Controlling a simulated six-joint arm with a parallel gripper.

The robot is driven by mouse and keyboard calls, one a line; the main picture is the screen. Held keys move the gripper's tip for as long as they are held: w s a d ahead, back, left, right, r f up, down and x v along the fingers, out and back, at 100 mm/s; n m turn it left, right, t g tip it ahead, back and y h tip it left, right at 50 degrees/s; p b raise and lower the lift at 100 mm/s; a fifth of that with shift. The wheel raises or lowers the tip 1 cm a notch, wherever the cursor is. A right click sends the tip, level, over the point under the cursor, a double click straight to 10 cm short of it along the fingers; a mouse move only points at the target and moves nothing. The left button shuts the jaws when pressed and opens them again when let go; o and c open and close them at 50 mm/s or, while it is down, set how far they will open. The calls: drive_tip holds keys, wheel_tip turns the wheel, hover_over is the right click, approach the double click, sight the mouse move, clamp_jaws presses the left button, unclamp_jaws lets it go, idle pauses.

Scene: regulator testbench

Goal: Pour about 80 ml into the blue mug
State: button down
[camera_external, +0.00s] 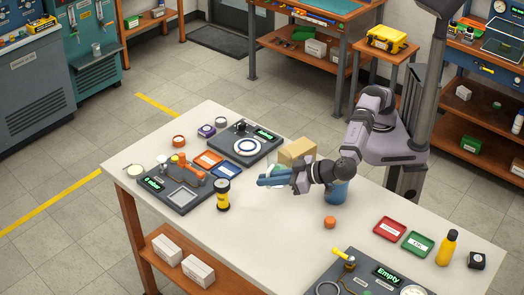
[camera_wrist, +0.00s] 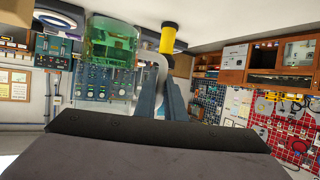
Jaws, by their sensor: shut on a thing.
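The blue mug (camera_external: 337,195) stands on the table, below and partly behind my wrist in the external view. My gripper (camera_external: 263,181) is to the left of the mug, above the table, with its blue fingers pointing left. In the wrist view, my gripper (camera_wrist: 160,90) is shut on the pale curved handle (camera_wrist: 160,66) of a green see-through jug (camera_wrist: 110,43). In the external view the jug is mostly hidden behind the fingers. I cannot tell its tilt or liquid level. The inside of the mug is not visible.
A yellow-and-black cylinder (camera_external: 222,196) stands left of my gripper. A tan box (camera_external: 297,151) is behind it. An orange piece (camera_external: 330,222) lies in front of the mug. Red (camera_external: 390,229) and green (camera_external: 418,243) trays and a yellow bottle (camera_external: 447,247) are at the right. The table's front middle is clear.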

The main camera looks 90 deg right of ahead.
drive_tip(key=shift+r, duration=0.75)
drive_tip(key=shift+r, duration=0.15)
